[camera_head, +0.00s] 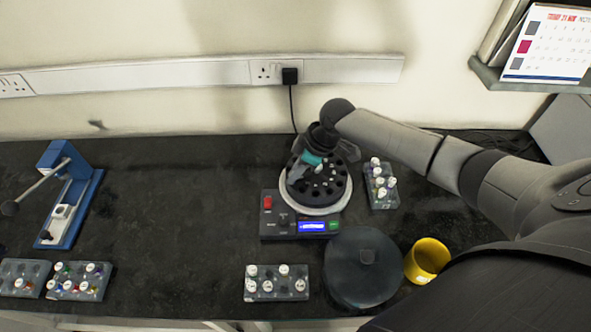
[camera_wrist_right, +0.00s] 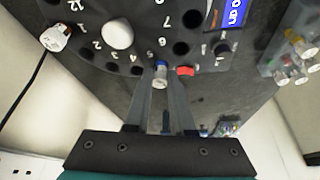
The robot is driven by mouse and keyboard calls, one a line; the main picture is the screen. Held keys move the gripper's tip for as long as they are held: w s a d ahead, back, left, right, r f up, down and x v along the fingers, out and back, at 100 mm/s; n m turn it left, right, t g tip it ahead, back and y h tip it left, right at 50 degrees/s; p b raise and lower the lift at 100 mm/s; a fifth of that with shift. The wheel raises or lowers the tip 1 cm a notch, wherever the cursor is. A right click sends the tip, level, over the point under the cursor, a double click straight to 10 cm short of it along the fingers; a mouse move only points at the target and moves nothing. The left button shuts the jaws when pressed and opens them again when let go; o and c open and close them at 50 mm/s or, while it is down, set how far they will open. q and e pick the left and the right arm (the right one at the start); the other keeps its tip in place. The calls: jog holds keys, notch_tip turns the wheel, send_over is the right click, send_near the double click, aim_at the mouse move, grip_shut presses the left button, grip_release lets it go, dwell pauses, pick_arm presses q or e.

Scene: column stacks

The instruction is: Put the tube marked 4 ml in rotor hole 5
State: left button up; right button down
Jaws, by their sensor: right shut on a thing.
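The centrifuge (camera_head: 283,222) stands open mid-table, with its dark numbered rotor (camera_head: 337,196) exposed. The rotor (camera_wrist_right: 150,20) fills the upper part of the right wrist view, with numbers around its holes and a pale central knob. My right gripper (camera_head: 293,178) reaches over the rotor's left side. In the wrist view its fingers (camera_wrist_right: 161,84) are shut on a small tube (camera_wrist_right: 160,73) at the rotor's edge, close to the number 5. I cannot read its marking or tell whether its lower end is inside a hole. My left gripper is not in view.
A grey lid (camera_head: 350,285) and a yellow cup (camera_head: 427,258) stand in front of the centrifuge. Tube racks stand right (camera_head: 384,203), front (camera_head: 277,296) and far left (camera_head: 80,293). A blue lever device (camera_head: 90,205) stands left. Another white-capped tube (camera_wrist_right: 57,37) sits in the rotor.

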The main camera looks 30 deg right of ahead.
jog(key=shift+f, duration=0.1)
jog(key=c, duration=0.7)
grip_release()
jog(key=shift+o, duration=0.4)
jog(key=shift+o, duration=1.3)
jog(key=shift+r+p, duration=3.1)
jog(key=shift+p, duration=0.25)
jog(key=shift+f, duration=0.1)
